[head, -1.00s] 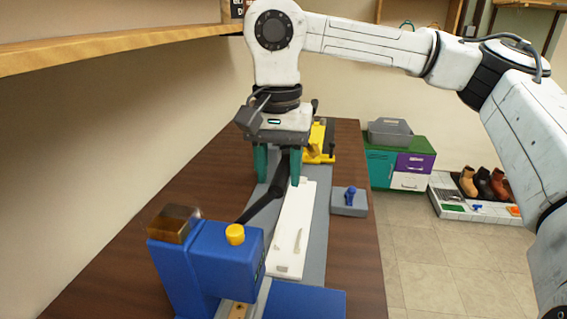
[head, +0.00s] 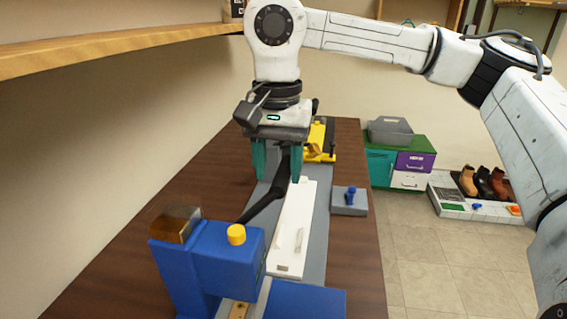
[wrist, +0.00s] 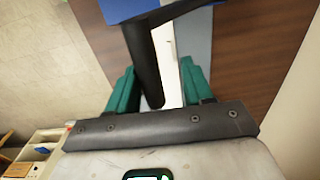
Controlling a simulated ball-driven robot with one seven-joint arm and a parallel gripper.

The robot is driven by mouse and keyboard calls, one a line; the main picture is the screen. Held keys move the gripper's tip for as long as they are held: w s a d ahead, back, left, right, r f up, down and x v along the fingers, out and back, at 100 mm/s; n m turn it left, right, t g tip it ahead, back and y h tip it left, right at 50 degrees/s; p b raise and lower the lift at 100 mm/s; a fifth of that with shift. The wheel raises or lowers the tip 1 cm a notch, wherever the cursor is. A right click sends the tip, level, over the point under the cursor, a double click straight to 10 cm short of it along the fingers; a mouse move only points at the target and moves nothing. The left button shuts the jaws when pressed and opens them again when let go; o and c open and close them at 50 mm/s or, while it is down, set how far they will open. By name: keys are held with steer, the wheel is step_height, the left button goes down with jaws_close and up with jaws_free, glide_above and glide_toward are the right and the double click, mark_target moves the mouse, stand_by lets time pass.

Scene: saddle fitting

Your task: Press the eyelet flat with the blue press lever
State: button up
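The blue press (head: 222,262) stands at the front of the table, with a yellow knob on top. Its black lever (head: 262,208) slants up and back from it to between the fingers of my gripper (head: 277,178). The teal fingers are apart, one on each side of the lever. The wrist view shows the lever (wrist: 145,60) between the open fingers (wrist: 158,95), with gaps beside its end and no clear grip. A small brass-coloured piece (head: 238,311) shows at the press's base; I cannot tell whether it is the eyelet.
A white strip (head: 291,255) lies on a grey mat right of the lever. A grey block with a blue knob (head: 350,200) and a yellow fixture (head: 320,142) stand on the table. A wooden shelf (head: 120,42) hangs at upper left. Bare table lies left of the gripper.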

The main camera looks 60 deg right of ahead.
steer(key=shift+r+p, duration=1.6)
steer(key=shift+r, duration=1.1)
steer(key=shift+s+f, duration=0.1)
steer(key=shift+s, duration=0.05)
